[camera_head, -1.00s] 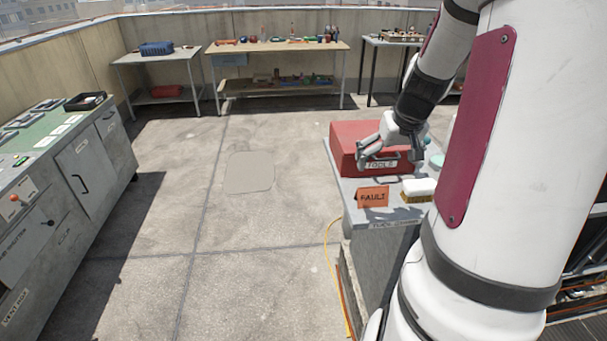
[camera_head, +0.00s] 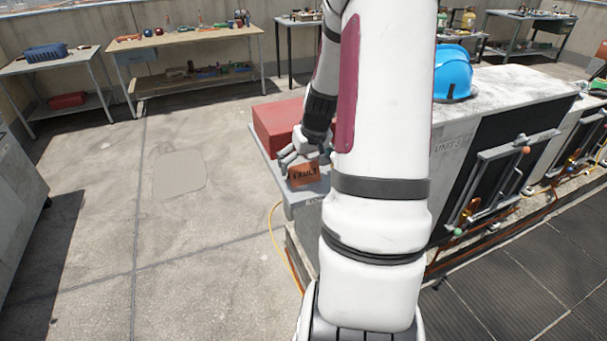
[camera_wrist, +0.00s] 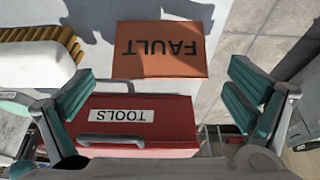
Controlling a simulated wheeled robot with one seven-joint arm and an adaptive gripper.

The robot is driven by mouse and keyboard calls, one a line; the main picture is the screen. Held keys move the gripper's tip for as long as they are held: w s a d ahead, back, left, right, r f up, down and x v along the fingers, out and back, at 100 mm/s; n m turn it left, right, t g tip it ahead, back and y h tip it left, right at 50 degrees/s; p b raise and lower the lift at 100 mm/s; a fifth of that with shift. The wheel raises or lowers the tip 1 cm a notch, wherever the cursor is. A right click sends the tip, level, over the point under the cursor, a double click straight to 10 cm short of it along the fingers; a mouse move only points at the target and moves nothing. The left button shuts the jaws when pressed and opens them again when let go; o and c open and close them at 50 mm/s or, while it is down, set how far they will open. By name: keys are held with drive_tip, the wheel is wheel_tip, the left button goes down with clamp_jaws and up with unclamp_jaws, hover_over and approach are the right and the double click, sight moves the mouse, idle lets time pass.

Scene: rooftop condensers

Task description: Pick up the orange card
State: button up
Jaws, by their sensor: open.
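The orange card (camera_head: 304,175) is marked FAULT and stands at the near end of a grey bench top, in front of a red toolbox (camera_head: 277,128). In the wrist view the card (camera_wrist: 161,50) appears upside down, beyond and between my open fingers. My gripper (camera_wrist: 160,98) is open with nothing between its teal pads. In the head view my gripper (camera_head: 298,157) is just above and behind the card, close to it. Whether it touches the card cannot be told. My arm hides part of the bench to the right.
A white-topped brush with yellow-brown bristles (camera_wrist: 38,65) lies beside the card. The toolbox, labelled TOOLS (camera_wrist: 135,127), is close to my fingers. A blue hard hat (camera_head: 453,75) sits on a condenser unit (camera_head: 500,95). Open floor (camera_head: 200,240) lies to the left.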

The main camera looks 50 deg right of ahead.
drive_tip(key=shift+x, duration=1)
drive_tip(key=shift+s, duration=0.1)
drive_tip(key=c, duration=1.1)
drive_tip(key=shift+r, duration=0.1)
drive_tip(key=shift+c, duration=0.2)
